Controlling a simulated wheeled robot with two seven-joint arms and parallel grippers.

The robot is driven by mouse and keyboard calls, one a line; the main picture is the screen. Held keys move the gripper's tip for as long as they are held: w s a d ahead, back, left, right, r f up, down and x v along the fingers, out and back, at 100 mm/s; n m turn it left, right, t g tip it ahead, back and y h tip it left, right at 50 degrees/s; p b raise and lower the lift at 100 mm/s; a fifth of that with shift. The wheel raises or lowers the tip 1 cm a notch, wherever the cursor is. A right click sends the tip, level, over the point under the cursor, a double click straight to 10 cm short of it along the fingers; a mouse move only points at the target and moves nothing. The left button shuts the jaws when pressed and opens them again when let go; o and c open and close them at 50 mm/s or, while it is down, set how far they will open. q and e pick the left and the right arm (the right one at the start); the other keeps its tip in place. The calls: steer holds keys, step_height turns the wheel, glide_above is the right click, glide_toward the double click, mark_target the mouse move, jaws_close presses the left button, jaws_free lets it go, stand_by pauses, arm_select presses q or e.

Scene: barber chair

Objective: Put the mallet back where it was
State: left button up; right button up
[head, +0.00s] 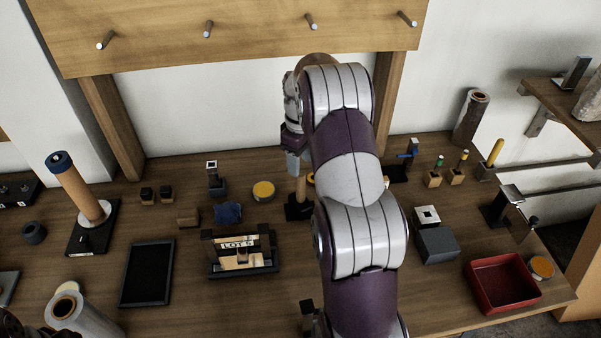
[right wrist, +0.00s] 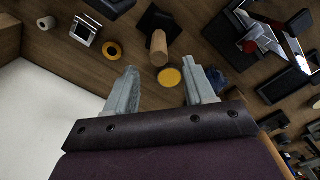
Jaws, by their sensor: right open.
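No mallet shows clearly. An upright wooden cylinder (head: 301,188) on a black base (head: 298,209) stands mid-table; I cannot tell whether it is the mallet's handle or another piece. It also shows in the right wrist view (right wrist: 158,48), just beyond my fingertips. My right gripper (head: 293,160) points down above the table near this cylinder, mostly hidden by my own arm. In the right wrist view its two fingers (right wrist: 162,85) are apart with nothing between them. A rounded brown shape (head: 315,58) peeks out behind my right wrist; I cannot tell what it is. My left gripper is not clearly seen.
A wooden board with several pegs (head: 208,28) stands at the back; the pegs I see are bare. A yellow-topped round tin (head: 263,191), a "LOT 5" stand (head: 242,268), a dark tray (head: 147,273) and a red tray (head: 503,282) crowd the table. A tall blue-capped cylinder (head: 75,188) stands left.

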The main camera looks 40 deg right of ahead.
step_height(320, 180, up, 2)
steer(key=shift+r+p, duration=0.15)
steer(key=shift+p, duration=0.25)
steer(key=shift+a+r, duration=0.2)
steer(key=shift+a, duration=0.05)
steer(key=s+a+m+t, duration=0.1)
steer(key=s+a+m, duration=0.3)
steer(key=s+a, duration=1.3)
steer(key=a, duration=0.4)
steer(key=shift+s+r, duration=0.3)
steer(key=shift+s, duration=0.05)
